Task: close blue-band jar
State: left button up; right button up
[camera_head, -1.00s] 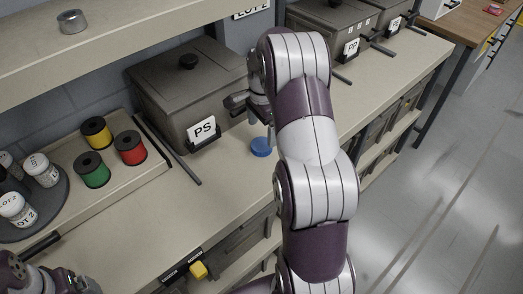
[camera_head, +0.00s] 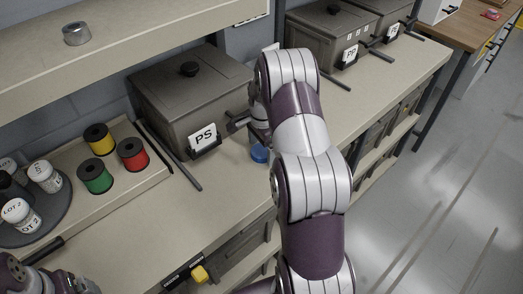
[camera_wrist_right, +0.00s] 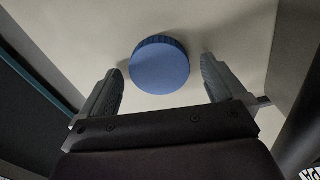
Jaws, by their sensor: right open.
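A round blue lid (camera_head: 260,153) lies on the bench in front of the PS bin, and it also shows in the right wrist view (camera_wrist_right: 159,66). My right gripper (camera_head: 248,124) is just above and beside the lid in the head view. In the right wrist view my right gripper (camera_wrist_right: 160,78) is open, with the lid between and slightly beyond its fingertips, apart from both. White-lidded jars (camera_head: 44,176) stand on a dark round turntable at the left; I cannot make out a blue band on any. My left arm shows only in the bottom left corner; its jaws are unclear.
The grey PS bin (camera_head: 163,88) with a knobbed lid stands behind the blue lid. A dark rod (camera_head: 186,176) lies beside the bin. Yellow, green and red spools (camera_head: 132,153) stand on a tray at the left.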

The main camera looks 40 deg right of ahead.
aim_at(262, 150)
jog(key=c, duration=1.1)
jog(key=shift+w+r, duration=0.1)
jog(key=shift+r, duration=0.5)
notch_tip(262, 150, up, 3)
jog(key=shift+f+b, duration=0.2)
jog(key=shift+b, duration=0.45)
pick_arm(q)
notch_tip(262, 150, down, 3)
jog(key=shift+f+b, duration=0.2)
jog(key=shift+b, duration=0.9)
pick_arm(e)
jog(key=s+r, duration=0.2)
jog(key=s, duration=0.2)
jog(key=s+d+r, duration=0.1)
jog(key=s+r, duration=0.2)
jog(key=s, duration=0.1)
jog(key=s+r, duration=0.2)
jog(key=s, duration=0.1)
jog(key=shift+s+d+r, duration=0.15)
jog(key=shift+s+d, duration=0.05)
jog(key=shift+s, duration=0.2)
